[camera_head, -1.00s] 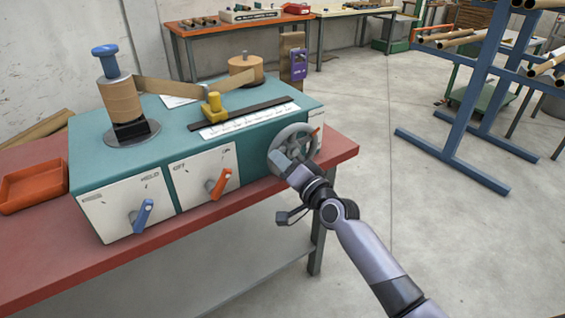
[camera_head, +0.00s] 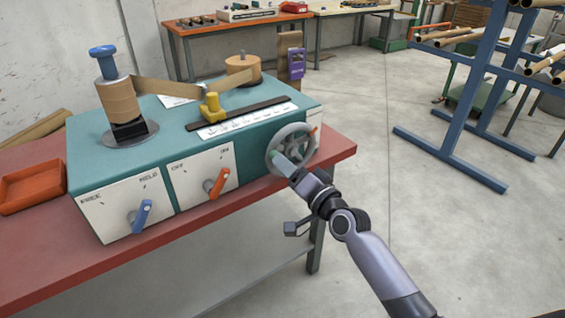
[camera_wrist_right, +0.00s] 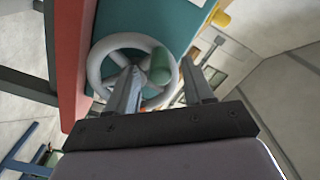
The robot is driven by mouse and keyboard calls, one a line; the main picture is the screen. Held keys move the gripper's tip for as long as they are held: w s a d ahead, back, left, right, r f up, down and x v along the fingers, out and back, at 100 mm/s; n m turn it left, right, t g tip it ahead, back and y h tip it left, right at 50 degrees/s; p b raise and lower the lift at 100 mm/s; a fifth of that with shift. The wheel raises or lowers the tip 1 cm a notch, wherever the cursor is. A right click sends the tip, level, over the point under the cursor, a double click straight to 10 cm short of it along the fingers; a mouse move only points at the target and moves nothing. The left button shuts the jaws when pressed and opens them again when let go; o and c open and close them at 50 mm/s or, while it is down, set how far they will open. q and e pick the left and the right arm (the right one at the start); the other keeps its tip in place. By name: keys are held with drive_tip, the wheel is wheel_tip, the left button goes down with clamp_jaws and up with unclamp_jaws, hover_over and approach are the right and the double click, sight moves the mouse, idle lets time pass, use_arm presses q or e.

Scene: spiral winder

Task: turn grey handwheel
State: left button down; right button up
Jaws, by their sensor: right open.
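The grey handwheel (camera_head: 303,139) is on the right end of the front face of the teal winder (camera_head: 90,152). It also shows in the right wrist view (camera_wrist_right: 98,66). A green handle (camera_wrist_right: 160,66) stands out from the wheel there. My right gripper (camera_wrist_right: 168,85) is open in front of the wheel. Its two fingers lie to either side of the green handle in that picture; I cannot tell whether they touch it. My left gripper is not in view.
A blue lever (camera_head: 141,216) and an orange lever (camera_head: 217,183) stick out of the winder's front, left of the wheel. The winder stands on a red bench (camera_head: 110,265) with an orange tray (camera_head: 38,187) at left. The floor to the right is clear up to a blue rack (camera_head: 470,100).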

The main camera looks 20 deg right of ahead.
drive_tip(key=shift+v, duration=1.9)
drive_tip(key=s+d+f+n+g+h, duration=0.1)
drive_tip(key=s+f+n+g+h, duration=0.1)
drive_tip(key=s+f, duration=0.8)
drive_tip(key=s+d+f+n+g+h+p, duration=0.1)
drive_tip(key=s+f+n+g, duration=0.3)
drive_tip(key=s, duration=1.3)
wheel_tip(320, 180, down, 6)
drive_tip(key=d+n+h, duration=0.1)
drive_tip(key=n, duration=0.2)
drive_tip(key=shift+g, duration=0.3)
drive_tip(key=shift+w+f, duration=0.1)
drive_tip(key=shift+f, duration=0.05)
